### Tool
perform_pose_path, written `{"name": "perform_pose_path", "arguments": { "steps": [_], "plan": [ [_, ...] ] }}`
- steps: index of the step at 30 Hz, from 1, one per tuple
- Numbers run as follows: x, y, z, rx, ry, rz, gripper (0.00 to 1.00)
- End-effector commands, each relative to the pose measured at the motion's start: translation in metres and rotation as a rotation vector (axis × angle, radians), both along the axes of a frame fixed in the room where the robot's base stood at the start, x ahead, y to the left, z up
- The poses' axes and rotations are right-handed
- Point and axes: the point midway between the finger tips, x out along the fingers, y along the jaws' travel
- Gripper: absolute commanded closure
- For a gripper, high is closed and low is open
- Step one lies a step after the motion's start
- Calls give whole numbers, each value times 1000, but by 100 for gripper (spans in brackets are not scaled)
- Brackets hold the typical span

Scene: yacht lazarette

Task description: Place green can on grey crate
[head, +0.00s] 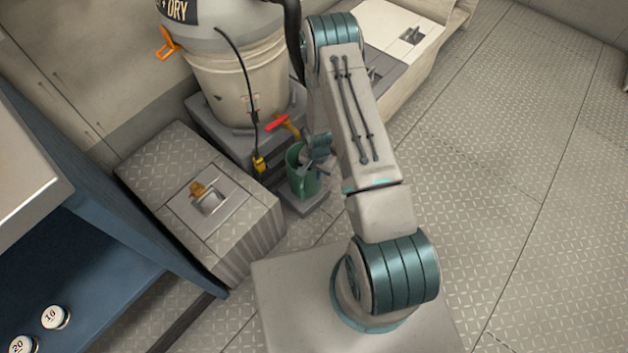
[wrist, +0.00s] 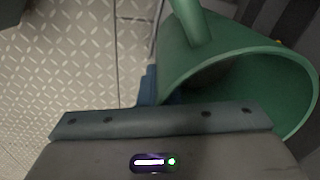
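The green can (head: 301,184) stands upright and open-topped at the middle of the head view, on a small grey base (head: 312,207). Its wide mouth and a green bar across it fill the right of the wrist view (wrist: 290,75). My gripper (head: 318,152) is at the can's upper right rim, partly hidden by my arm. A blue finger part (wrist: 148,86) shows beside the can in the wrist view; I cannot tell whether the fingers close on anything. A grey block (head: 243,143) under the vacuum may be the crate; the label is not certain.
A wet/dry vacuum (head: 240,80) with a hanging black cord stands behind the can. A grey tread-plate box (head: 240,225) with a recessed latch is to the left, beside a blue shelf (head: 85,260). White lockers (head: 405,40) are at the back. Floor at right is clear.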

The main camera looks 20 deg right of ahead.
Motion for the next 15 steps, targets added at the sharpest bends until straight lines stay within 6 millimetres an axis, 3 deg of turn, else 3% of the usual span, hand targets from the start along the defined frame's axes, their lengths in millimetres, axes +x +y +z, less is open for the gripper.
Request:
{"name": "perform_pose_path", "arguments": {
  "steps": [8,15],
  "plan": [
    [8,9,-12,0,-3,0,100],
    [8,9,-44,0,-3,0,100]
  ]
}}
